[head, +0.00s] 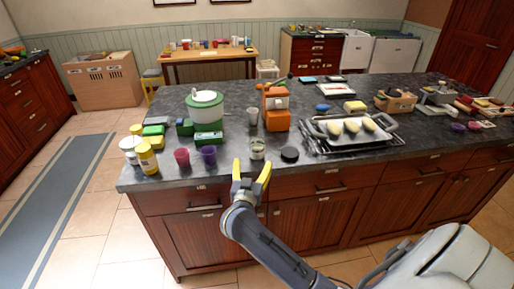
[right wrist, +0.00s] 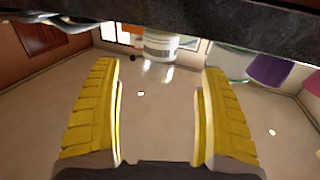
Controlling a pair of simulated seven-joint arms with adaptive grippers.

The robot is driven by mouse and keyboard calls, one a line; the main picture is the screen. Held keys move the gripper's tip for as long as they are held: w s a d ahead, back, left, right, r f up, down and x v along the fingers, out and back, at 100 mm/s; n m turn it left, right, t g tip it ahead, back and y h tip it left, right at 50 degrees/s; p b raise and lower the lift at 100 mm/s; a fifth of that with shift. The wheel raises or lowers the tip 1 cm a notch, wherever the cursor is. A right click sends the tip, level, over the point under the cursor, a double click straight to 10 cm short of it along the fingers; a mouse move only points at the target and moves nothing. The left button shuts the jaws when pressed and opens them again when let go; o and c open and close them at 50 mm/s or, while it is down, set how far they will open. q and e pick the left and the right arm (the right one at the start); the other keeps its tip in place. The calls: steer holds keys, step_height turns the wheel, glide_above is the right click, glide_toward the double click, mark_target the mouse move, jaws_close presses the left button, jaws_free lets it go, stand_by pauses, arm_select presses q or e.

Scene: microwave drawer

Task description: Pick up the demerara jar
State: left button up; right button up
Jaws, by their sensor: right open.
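A small clear jar (head: 257,150) with a pale label stands near the front edge of the island counter; its label is too small to read, but it seems to be the demerara jar. My right gripper (head: 252,172) is open and empty, its yellow fingers pointing at the jar from the front edge. In the right wrist view, which looks upside down, the jar (right wrist: 160,45) shows beyond and between the open fingertips (right wrist: 160,80), apart from them. My left gripper is not in view.
A black round lid (head: 290,155) lies right of the jar. A purple cup (head: 208,154) and a magenta cup (head: 182,157) stand to its left, with yellow-labelled jars (head: 146,158) farther left. A metal tray (head: 372,139) is to the right.

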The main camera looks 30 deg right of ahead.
mark_target(256, 151)
steer(key=shift+x, duration=5.7)
steer(key=c, duration=1.3)
steer(key=shift+r, duration=0.15)
steer(key=shift+c, duration=0.2)
step_height(256, 151, up, 20)
